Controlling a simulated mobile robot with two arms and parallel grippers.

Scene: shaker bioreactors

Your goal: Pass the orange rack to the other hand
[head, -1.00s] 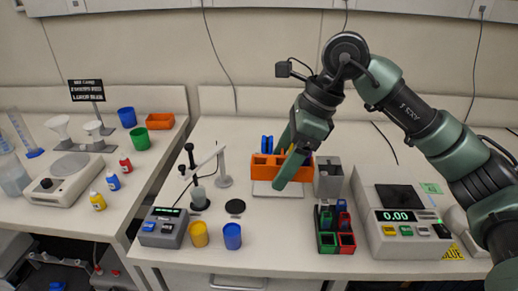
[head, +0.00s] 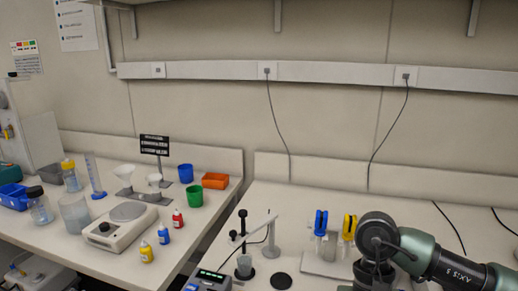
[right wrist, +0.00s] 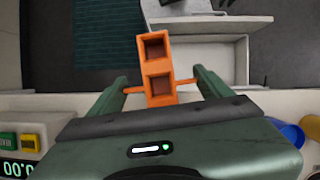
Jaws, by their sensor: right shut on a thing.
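The orange rack (right wrist: 143,92) shows in the right wrist view, with two square openings facing the camera and a thin orange tab on each side. My right gripper (right wrist: 162,84) is shut on it, one green finger at each side tab. The rack is held out past the bench edge, with floor and a pale drawer or cabinet beyond it. In the head view only part of my right arm shows at the lower right; its gripper and the rack are outside that picture. My left gripper is in neither view.
Blue-topped (head: 321,223) and yellow-topped (head: 349,229) tools stand on the right bench near my arm. A ring stand (head: 271,238) is left of them. A separate orange tray (head: 215,181) lies on the left bench. A gap separates the benches.

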